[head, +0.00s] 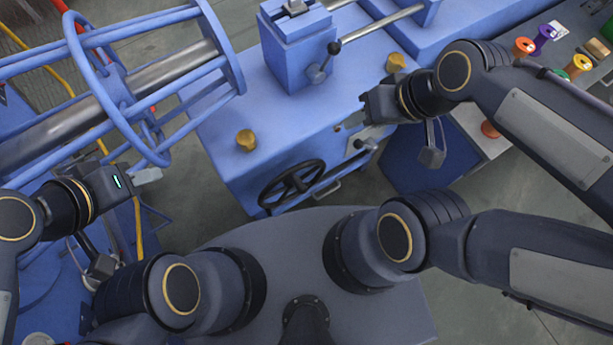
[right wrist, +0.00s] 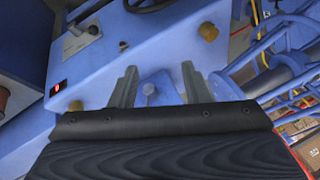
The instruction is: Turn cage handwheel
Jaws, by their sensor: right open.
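The black spoked handwheel (head: 292,186) is on the front side of the blue machine housing (head: 290,125), low and near my base. My right gripper (head: 350,128) is open above the right part of the housing, up and to the right of the handwheel and apart from it. Its two grey fingers also show in the right wrist view (right wrist: 158,88), with a small grey-blue part visible between them. My left gripper (head: 148,177) is left of the handwheel, beside the lower end of the blue cage (head: 120,82); whether its fingers are open or shut is unclear.
Yellow knobs (head: 246,140) sit on the housing. Open floor (head: 205,210) shows between the cage and the handwheel.

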